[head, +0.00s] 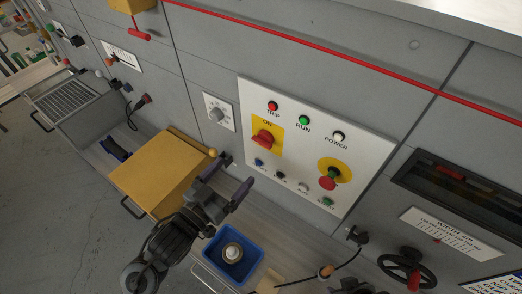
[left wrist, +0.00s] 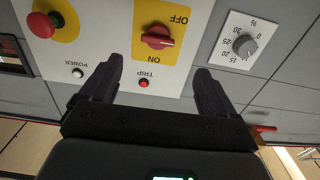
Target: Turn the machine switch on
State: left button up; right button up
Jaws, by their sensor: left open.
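The machine switch is a red rotary handle (head: 264,138) on a yellow plate, mounted on the white control panel (head: 300,210). In the left wrist view, which is upside down, the red handle (left wrist: 157,38) lies crosswise between the OFF and ON labels. My left gripper (head: 233,180) is open and empty, below and left of the switch in the head view. In the left wrist view, the open fingers (left wrist: 158,68) sit apart on either side of the switch's column, not touching it. My right gripper is not in view.
A grey dial (head: 217,115) is left of the panel. A red emergency button (head: 327,183) is on its right side. Below are a yellow box (head: 160,175), a blue bin (head: 233,255) holding a round item, and a black handwheel (head: 407,268). A red cord (head: 330,48) runs above.

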aim_at(260, 144)
pick_arm(q)
jog(key=p+x, duration=0.1)
jog(key=x, duration=0.7)
jog(key=shift+w+d+r, duration=0.15)
jog(key=shift+w+d, duration=0.05)
jog(key=shift+d, duration=0.2)
jog(key=shift+x, duration=0.95)
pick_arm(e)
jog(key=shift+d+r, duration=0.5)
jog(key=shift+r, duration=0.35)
pick_arm(q)
jog(key=c, duration=1.1)
jog(key=shift+o, duration=0.2)
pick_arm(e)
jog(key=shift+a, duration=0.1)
